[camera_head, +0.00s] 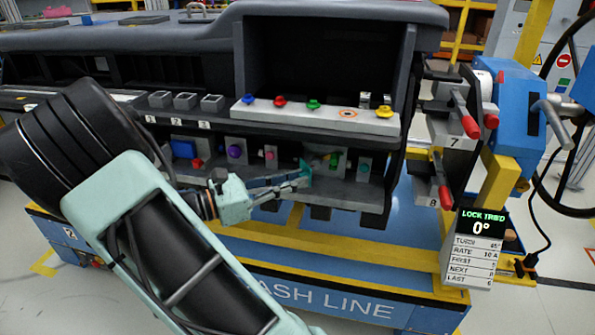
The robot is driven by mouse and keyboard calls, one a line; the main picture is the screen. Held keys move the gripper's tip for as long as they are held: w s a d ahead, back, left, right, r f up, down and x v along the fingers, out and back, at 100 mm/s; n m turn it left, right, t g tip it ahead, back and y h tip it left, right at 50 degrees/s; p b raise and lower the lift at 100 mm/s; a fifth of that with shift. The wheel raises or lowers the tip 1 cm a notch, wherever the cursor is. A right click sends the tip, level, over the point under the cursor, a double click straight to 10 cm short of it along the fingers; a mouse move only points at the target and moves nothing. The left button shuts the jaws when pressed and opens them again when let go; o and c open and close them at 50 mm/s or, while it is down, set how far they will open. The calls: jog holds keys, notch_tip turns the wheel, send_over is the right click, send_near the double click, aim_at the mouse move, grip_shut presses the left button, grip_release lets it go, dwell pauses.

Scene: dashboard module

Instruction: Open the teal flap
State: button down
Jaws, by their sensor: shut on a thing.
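My gripper (303,176) reaches in from the left at the lower shelf of the dashboard module. Its fingers are closed together at a small teal piece (305,167), which looks like the teal flap. The flap is small in the picture and partly covered by the fingertips, so its angle is hard to tell. A small block with a teal knob (363,168) stands further right.
Purple (235,152) and pink (270,154) knobs stand left of the fingers. A ledge with coloured knobs (314,105) overhangs the lower shelf.

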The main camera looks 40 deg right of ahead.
jog(key=m+g+p, duration=0.1)
jog(key=w+m+g+y+p, duration=0.1)
jog(key=g, duration=0.1)
jog(key=a+m+g+p, duration=0.1)
jog(key=shift+w+r+g+y, duration=0.1)
jog(key=shift+w+g+y, duration=0.15)
jog(key=shift+g+y, duration=0.05)
jog(key=shift+w+a+m+g+y+p, duration=0.15)
jog(key=shift+w+m+g+y+p, duration=0.25)
jog(key=shift+m+g+y, duration=0.5)
jog(key=shift+w+a+m+g+y+p, duration=0.1)
jog(key=shift+w+m+g+y+p, duration=0.3)
jog(key=shift+m+g, duration=0.5)
jog(key=shift+g, duration=0.3)
jog(key=c, duration=1.9)
grip_release()
jog(key=shift+c, duration=0.2)
jog(key=shift+s, duration=0.1)
